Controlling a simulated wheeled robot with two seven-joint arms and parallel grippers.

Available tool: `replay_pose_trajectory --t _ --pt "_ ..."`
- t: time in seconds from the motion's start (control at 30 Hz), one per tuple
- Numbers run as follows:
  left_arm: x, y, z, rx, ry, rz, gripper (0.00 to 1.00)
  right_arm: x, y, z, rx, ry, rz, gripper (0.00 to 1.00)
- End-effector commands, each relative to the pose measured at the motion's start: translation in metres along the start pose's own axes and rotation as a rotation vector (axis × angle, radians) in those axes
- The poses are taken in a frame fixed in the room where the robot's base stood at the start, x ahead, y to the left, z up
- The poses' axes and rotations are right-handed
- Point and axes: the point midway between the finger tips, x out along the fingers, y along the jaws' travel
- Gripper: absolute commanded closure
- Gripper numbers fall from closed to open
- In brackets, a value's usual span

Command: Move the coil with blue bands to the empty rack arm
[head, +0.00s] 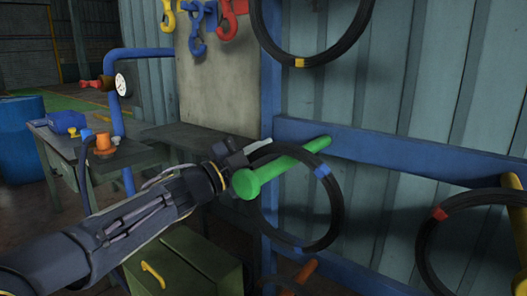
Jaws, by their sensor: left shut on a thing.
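The coil with blue bands (336,205) is a black ring with blue bands at its upper right and bottom. It hangs at the green rack arm (285,167), which juts from the blue beam toward me with a round end cap. The green arm crosses the coil's upper part; I cannot tell for sure whether the coil is threaded on it. My left gripper (256,150) is shut on the coil's upper left rim, just above the green arm's end; the cap and fingers partly hide the grip. My right gripper is not in view.
A coil with a yellow band (299,62) hangs above, and one with a red band (438,214) hangs at the right by a yellow arm (513,183). An orange arm (303,272) shows below. A green box (205,262) and workbench (75,150) stand left.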

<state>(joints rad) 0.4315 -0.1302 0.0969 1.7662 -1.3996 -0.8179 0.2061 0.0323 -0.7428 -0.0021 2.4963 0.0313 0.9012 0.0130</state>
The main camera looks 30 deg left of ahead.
Motion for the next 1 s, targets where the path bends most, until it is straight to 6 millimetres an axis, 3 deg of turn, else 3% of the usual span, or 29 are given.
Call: replay_pose_trajectory --t 0.27,0.3,0.47,0.77,1.0 --pt "0.000 -0.001 -0.001 -0.001 0.004 -0.003 1.00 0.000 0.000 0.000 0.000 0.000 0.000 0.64" --pt "0.000 -0.001 -0.001 -0.001 0.003 -0.003 0.78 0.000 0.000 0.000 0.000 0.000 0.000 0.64" --pt "0.000 0.000 0.000 0.000 0.002 -0.002 0.57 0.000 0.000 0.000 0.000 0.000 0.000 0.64" --pt "-0.002 0.002 0.003 0.001 -0.004 0.003 0.57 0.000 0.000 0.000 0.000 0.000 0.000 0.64" --pt "-0.035 0.000 0.001 0.002 -0.005 -0.001 0.57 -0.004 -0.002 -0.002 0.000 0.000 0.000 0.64"
